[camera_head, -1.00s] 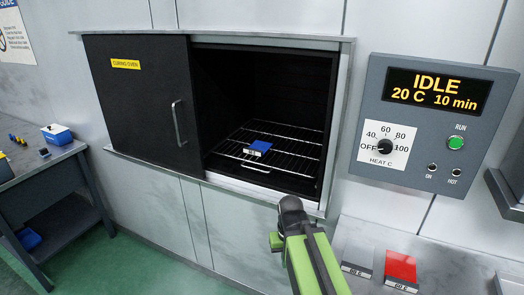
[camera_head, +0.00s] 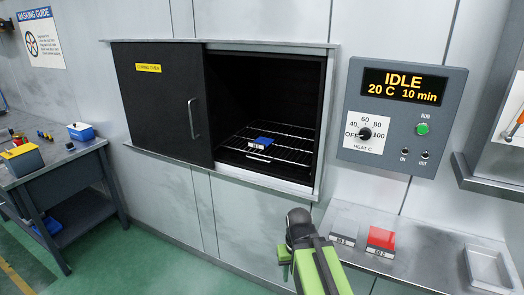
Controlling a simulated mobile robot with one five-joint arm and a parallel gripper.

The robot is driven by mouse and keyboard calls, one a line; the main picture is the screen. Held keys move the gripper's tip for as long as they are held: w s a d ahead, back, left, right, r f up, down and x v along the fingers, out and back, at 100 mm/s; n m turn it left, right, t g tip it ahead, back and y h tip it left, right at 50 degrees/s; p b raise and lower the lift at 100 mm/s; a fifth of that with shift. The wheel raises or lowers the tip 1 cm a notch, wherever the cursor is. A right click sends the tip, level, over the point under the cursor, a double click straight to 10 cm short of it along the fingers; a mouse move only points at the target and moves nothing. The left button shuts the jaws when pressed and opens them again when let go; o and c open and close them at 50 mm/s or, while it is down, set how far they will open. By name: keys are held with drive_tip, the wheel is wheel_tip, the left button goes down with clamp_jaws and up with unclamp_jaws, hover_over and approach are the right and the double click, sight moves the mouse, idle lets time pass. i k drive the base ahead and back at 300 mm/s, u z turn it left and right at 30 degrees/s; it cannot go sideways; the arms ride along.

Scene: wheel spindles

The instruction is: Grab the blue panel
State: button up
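The blue panel (camera_head: 264,142) lies on the wire rack (camera_head: 284,150) inside the open right half of the curing oven. A small white label is on its front edge. My gripper (camera_head: 293,238) is at the bottom middle, outside and below the oven opening, well apart from the panel. It is seen from behind the green arm, and its fingers are too hidden to show whether they are open or shut.
The oven's black sliding door (camera_head: 160,105) covers the left half. A control panel (camera_head: 401,110) reads IDLE, 20 C. A red panel (camera_head: 381,238) and a grey panel (camera_head: 344,230) lie on the right bench near a tray (camera_head: 489,266). A workbench (camera_head: 62,165) stands at left.

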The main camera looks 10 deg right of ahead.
sight(261, 142)
drive_tip(key=u, duration=0.3)
drive_tip(key=i, duration=1.1)
drive_tip(key=u, duration=0.75)
drive_tip(key=i, duration=0.95)
drive_tip(key=u, duration=0.2)
